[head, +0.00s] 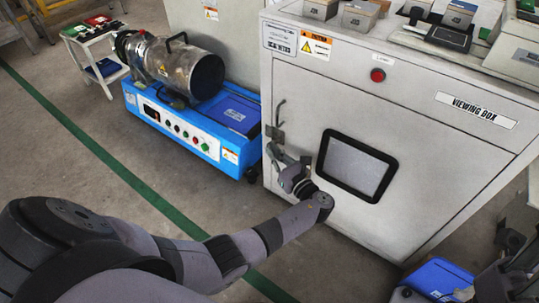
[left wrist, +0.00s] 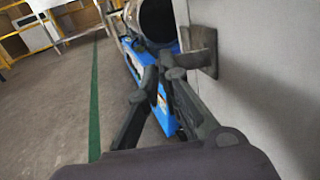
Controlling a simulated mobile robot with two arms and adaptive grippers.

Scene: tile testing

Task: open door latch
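The metal door latch (head: 274,134) is on the left front edge of the grey viewing box (head: 450,155), with a thin bar rising from it. In the left wrist view, a brownish metal latch plate (left wrist: 203,47) stands out from the grey wall. My left gripper (head: 285,160) is just below and right of the latch in the head view. In the left wrist view my left gripper's fingertips (left wrist: 162,74) are close together, left of and just below the plate. I cannot tell whether they touch the latch or hold its bar.
A blue cart (head: 220,125) with a metal cylinder (head: 190,72) stands left of the box. The door window (head: 356,168) is right of my left gripper. Blue equipment (head: 437,278) is at lower right. Open floor with a green line (head: 95,145) lies left.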

